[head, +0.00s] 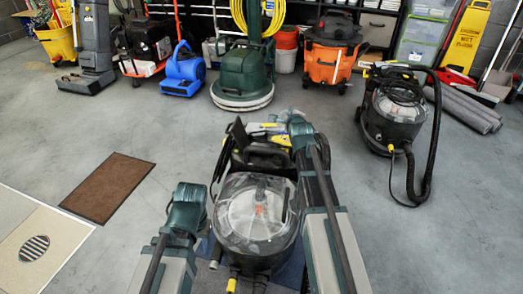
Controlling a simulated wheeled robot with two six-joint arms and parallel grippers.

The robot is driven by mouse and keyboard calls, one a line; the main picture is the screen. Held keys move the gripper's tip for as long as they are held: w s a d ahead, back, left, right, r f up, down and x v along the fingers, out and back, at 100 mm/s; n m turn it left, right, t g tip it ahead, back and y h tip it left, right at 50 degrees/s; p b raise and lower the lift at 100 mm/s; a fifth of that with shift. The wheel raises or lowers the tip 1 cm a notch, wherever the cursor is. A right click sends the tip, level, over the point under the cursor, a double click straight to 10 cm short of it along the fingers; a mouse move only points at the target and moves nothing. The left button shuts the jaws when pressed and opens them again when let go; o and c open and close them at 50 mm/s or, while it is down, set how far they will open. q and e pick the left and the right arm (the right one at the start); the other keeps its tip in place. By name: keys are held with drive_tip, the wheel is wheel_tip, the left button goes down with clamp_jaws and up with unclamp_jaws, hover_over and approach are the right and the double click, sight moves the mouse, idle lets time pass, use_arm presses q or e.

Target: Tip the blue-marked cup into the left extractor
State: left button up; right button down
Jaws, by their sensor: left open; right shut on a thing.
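The left extractor (255,212), a black machine with a clear round dome, stands in front of me between my two arms. My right gripper (296,124) is at its far right side, above the rear part. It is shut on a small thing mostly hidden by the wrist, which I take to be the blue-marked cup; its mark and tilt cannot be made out. My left gripper (188,196) is low, just left of the dome, and open; its fingers are hard to see. A second extractor (397,108), similar and with a black hose, stands further right.
Pale and yellow items (268,128) lie at the left extractor's rear. A brown mat (108,187) and a beige panel with a drain (35,248) lie at left. A green floor machine (245,78), blue blower (184,72) and orange vacuum (330,62) line the back. Open floor lies between.

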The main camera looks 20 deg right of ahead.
drive_tip(key=shift+w+a+f+n+g+h, duration=0.15)
drive_tip(key=shift+a+n, duration=0.1)
drive_tip(key=shift+a, duration=0.25)
drive_tip(key=shift+w+a+n+g+h, duration=0.1)
drive_tip(key=shift+w+a+n, duration=0.15)
drive_tip(key=shift+a, duration=0.2)
drive_tip(key=shift+w+a+f+n+g+h, duration=0.1)
drive_tip(key=shift+a+n, duration=0.2)
drive_tip(key=shift+a, duration=0.2)
drive_tip(key=shift+w+a+f+n+h, duration=0.2)
drive_tip(key=shift+a+n+h, duration=0.1)
drive_tip(key=shift+a, duration=0.1)
drive_tip(key=shift+w+a+f+n+h, duration=0.15)
drive_tip(key=shift+a+n, duration=0.15)
drive_tip(key=shift+a, duration=0.05)
idle(0.8)
drive_tip(key=d, duration=0.1)
drive_tip(key=s+d+r+m+y, duration=0.1)
drive_tip(key=d+m, duration=0.1)
drive_tip(key=shift+s+d+r, duration=0.15)
drive_tip(key=shift+s+d, duration=0.1)
drive_tip(key=shift+d+y, duration=0.15)
drive_tip(key=shift+y, duration=0.15)
drive_tip(key=shift+m, duration=0.3)
